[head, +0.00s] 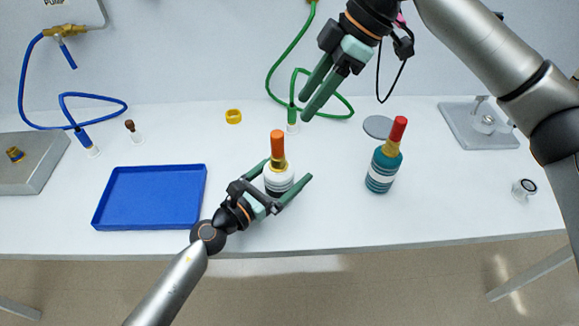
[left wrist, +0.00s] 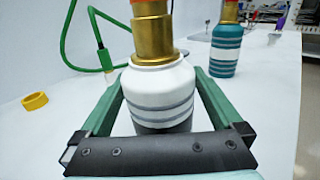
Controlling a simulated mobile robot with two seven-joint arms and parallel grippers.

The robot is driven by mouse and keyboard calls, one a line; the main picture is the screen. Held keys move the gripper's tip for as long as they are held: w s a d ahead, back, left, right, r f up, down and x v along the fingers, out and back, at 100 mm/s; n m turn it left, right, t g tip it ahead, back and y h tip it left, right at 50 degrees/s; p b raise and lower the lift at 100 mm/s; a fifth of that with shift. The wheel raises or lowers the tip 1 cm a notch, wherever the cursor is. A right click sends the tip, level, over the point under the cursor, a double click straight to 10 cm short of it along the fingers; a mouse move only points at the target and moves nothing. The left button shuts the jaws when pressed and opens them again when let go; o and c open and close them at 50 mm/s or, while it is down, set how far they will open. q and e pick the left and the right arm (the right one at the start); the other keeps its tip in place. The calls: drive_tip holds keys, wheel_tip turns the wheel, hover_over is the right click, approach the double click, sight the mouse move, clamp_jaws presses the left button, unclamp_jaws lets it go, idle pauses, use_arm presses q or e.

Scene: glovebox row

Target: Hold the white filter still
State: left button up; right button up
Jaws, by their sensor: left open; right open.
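The white filter (head: 279,180) stands upright on the bench, with grey bands, a brass neck and an orange top. It also shows in the left wrist view (left wrist: 160,88). My left gripper (head: 287,170) is open, with one green finger on each side of the filter. In the left wrist view its fingers (left wrist: 158,85) flank the white body; whether either one touches it I cannot tell. My right gripper (head: 308,103) is open and empty, raised above the back of the bench, beside the green hose.
A teal filter (head: 382,170) with a red top stands to the right. A blue tray (head: 150,226) lies at the left. A yellow ring (head: 233,116), a grey disc (head: 378,127) and a green hose (head: 288,52) are behind. The bench is clear between the two filters.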

use_arm(q)
drive_tip(key=shift+w+d, duration=0.45)
drive_tip(key=shift+d, duration=0.05)
drive_tip(key=shift+c, duration=0.4)
drive_tip(key=c, duration=1.4)
